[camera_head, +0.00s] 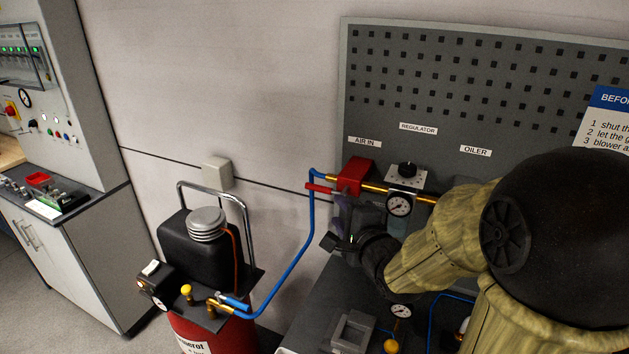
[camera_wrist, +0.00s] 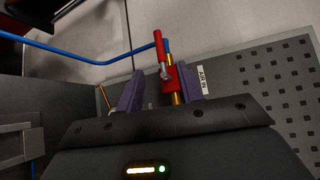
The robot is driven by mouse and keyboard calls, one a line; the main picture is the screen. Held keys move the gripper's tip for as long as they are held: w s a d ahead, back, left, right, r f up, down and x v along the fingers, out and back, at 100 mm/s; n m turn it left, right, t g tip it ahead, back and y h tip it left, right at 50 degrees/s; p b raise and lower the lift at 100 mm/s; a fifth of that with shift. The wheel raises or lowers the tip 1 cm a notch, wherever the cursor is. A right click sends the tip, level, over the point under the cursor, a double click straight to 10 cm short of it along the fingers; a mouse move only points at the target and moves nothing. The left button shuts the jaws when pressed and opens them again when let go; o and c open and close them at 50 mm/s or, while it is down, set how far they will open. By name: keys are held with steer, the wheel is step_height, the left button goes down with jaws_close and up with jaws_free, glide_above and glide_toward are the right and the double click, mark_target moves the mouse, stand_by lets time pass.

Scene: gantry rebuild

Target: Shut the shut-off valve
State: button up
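The shut-off valve is a red block (camera_head: 355,175) on the brass pipe below the "AIR IN" label; it also shows in the wrist view (camera_wrist: 171,80). Its red lever (camera_head: 319,188) points left, roughly in line with the pipe; in the wrist view the lever (camera_wrist: 157,48) points up, beside the blue hose end. My gripper (camera_wrist: 162,72) is open, with its two purple fingers apart on either side of the valve in the picture. In the head view my gripper (camera_head: 346,228) is just below the valve. I see no clear contact.
A blue hose (camera_head: 290,270) runs from the pipe to the red compressor (camera_head: 190,335) on the left. A regulator with a gauge (camera_head: 399,204) stands right of the valve. The perforated panel (camera_head: 430,60) is behind. A grey block (camera_head: 352,332) sits on the bench below.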

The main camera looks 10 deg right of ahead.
mark_target(319, 190)
steer(key=p+x, duration=0.5)
steer(key=x, duration=0.9)
steer(key=shift+f+p, duration=0.1)
steer(key=shift+p, duration=0.3)
steer(key=shift+c, duration=0.3)
jaws_close()
